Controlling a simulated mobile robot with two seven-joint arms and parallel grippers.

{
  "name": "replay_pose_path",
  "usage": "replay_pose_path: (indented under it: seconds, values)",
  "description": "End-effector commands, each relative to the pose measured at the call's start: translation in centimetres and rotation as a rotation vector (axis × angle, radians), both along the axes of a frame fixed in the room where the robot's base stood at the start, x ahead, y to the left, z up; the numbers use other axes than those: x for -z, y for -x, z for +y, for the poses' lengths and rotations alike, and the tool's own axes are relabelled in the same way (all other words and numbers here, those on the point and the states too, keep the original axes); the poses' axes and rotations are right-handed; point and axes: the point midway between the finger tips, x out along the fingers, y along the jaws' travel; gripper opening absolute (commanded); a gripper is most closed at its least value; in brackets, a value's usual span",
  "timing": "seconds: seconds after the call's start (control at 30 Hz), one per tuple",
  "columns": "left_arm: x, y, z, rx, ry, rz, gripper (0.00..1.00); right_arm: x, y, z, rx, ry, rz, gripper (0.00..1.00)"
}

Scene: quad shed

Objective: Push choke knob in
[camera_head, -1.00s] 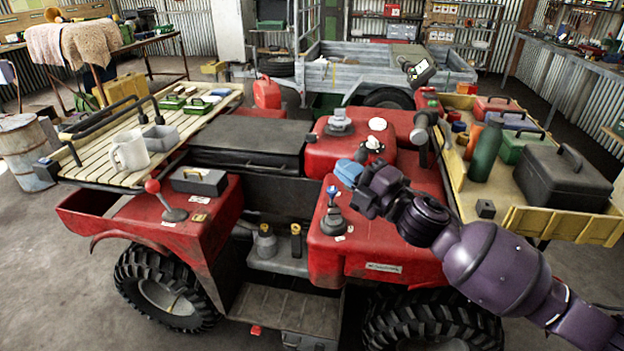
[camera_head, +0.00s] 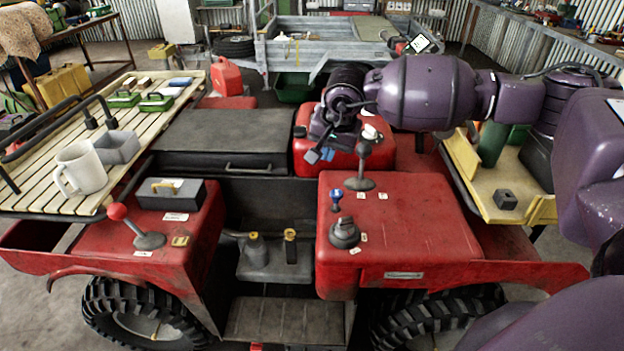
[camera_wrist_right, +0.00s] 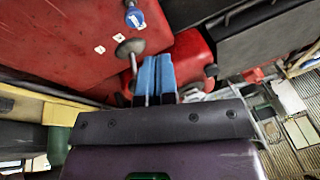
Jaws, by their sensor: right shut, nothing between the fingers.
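A small blue knob (camera_head: 336,198) on a short stalk stands upright on the red body panel, with small white labels close by. It looks like the choke knob, but the labels are too small to read. It also shows at the top of the right wrist view (camera_wrist_right: 134,17). My right gripper (camera_head: 320,155) is shut and empty, its blue fingers in front of the far red tank, beyond the knob and apart from it. In the right wrist view the fingers (camera_wrist_right: 155,72) are beside a grey lever (camera_wrist_right: 130,48); contact cannot be told. My left gripper is not in view.
The grey-knobbed lever (camera_head: 363,150) stands behind the blue knob, and a dark rotary knob (camera_head: 345,233) sits in front of it. A red-knobbed lever (camera_head: 118,212) is on the left fender. A yellow tray (camera_head: 525,208) is at right.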

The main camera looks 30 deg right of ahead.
Motion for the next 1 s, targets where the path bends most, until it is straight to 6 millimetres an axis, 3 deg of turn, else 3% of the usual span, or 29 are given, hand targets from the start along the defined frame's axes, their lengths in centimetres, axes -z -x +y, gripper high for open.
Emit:
replay_pose_path:
  seconds: [0.13, 0.43, 1.0]
  values:
    - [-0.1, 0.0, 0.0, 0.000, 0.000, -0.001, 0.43, -0.1, 0.5, -2.1, -0.135, 0.179, 0.046, 0.00]
    - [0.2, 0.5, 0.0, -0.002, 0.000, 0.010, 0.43, 0.9, 0.6, -2.5, -0.217, 0.214, 0.073, 0.00]
    - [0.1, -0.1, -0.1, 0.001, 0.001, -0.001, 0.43, 10.0, -1.8, -3.9, -0.214, 0.210, 0.072, 0.00]
